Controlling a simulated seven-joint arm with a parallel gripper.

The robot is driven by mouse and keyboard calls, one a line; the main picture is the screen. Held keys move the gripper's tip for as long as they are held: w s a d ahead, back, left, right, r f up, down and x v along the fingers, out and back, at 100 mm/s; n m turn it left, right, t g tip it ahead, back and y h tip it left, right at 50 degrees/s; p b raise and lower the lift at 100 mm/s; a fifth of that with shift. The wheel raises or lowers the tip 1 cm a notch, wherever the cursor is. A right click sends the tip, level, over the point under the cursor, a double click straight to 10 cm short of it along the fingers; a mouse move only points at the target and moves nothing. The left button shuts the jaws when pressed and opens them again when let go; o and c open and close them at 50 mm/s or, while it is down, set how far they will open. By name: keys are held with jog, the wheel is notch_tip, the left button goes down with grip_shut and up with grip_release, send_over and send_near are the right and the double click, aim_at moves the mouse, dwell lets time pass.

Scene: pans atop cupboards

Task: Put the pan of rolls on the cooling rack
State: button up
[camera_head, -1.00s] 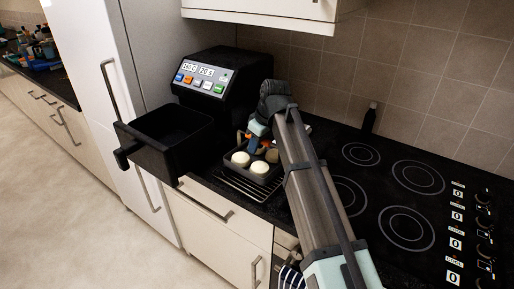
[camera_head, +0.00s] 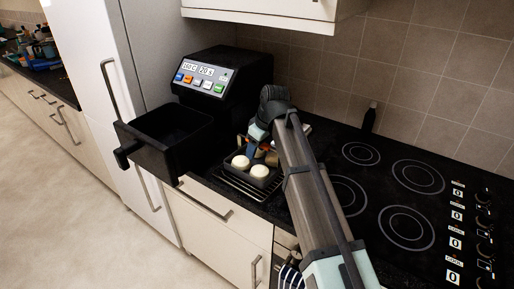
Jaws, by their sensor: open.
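The pan of rolls (camera_head: 244,177) is a small dark pan with pale round rolls (camera_head: 241,162) in it. It sits on the wire cooling rack (camera_head: 234,184), on the counter in front of the air fryer. My gripper (camera_head: 259,151) is above the back part of the pan, partly hidden by my own arm. Its fingers are open. Whether they touch the pan cannot be told.
The black air fryer (camera_head: 236,72) stands behind the rack, with its empty-looking drawer (camera_head: 168,140) pulled out to the left. The black cooktop (camera_head: 400,190) lies to the right. A dark bottle (camera_head: 369,118) stands near the tiled wall. A white cupboard (camera_head: 262,9) hangs above.

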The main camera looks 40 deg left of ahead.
jog(key=shift+r, duration=0.1)
jog(key=v, duration=1.2)
jog(key=shift+c, duration=0.4)
dwell(0.9)
